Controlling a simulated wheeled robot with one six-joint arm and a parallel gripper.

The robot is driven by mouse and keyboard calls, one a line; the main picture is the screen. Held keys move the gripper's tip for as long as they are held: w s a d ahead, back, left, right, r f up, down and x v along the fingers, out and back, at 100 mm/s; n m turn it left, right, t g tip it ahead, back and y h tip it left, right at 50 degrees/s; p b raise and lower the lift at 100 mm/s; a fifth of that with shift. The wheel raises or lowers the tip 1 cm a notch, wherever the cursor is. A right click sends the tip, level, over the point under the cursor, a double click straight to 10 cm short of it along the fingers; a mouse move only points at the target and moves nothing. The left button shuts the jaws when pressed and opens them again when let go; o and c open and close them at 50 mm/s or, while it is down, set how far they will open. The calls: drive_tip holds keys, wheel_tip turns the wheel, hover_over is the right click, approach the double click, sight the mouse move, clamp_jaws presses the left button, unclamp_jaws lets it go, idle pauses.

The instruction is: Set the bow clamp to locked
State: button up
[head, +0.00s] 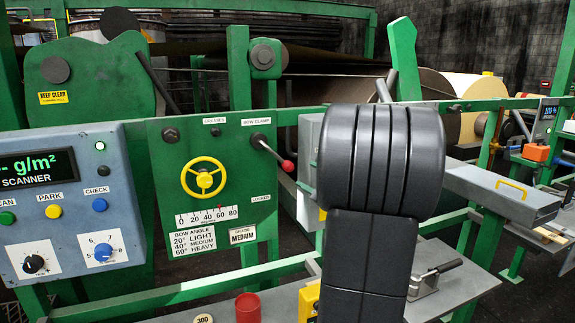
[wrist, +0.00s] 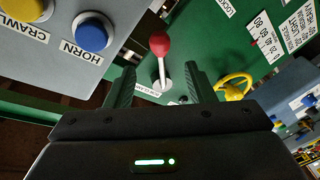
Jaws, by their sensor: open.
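The bow clamp is a short metal lever with a red knob (head: 288,166) on the green panel (head: 210,255). Its pivot sits beneath the BOW CLAMP label (head: 256,121), and it slants down to the right. The LOCKED label (head: 261,198) is lower on the panel, below the knob. In the wrist view the red knob (wrist: 160,42) and its shaft stand between and beyond the fingertips of my gripper (wrist: 160,78). My gripper is open and holds nothing; I see no contact with the lever. In the head view my dark arm hides the gripper.
A yellow handwheel (head: 204,180) and an angle scale (head: 207,216) are left of the lever. A grey control box with a HORN button (wrist: 92,33) lies close to the left finger in the wrist view. A green rail (head: 200,286) crosses below the panel.

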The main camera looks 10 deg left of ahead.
sight(291, 167)
drive_tip(key=p+x, duration=0.1)
drive_tip(key=x, duration=0.9)
drive_tip(key=shift+w+a, duration=0.2)
drive_tip(key=shift+w, duration=0.05)
clamp_jaws()
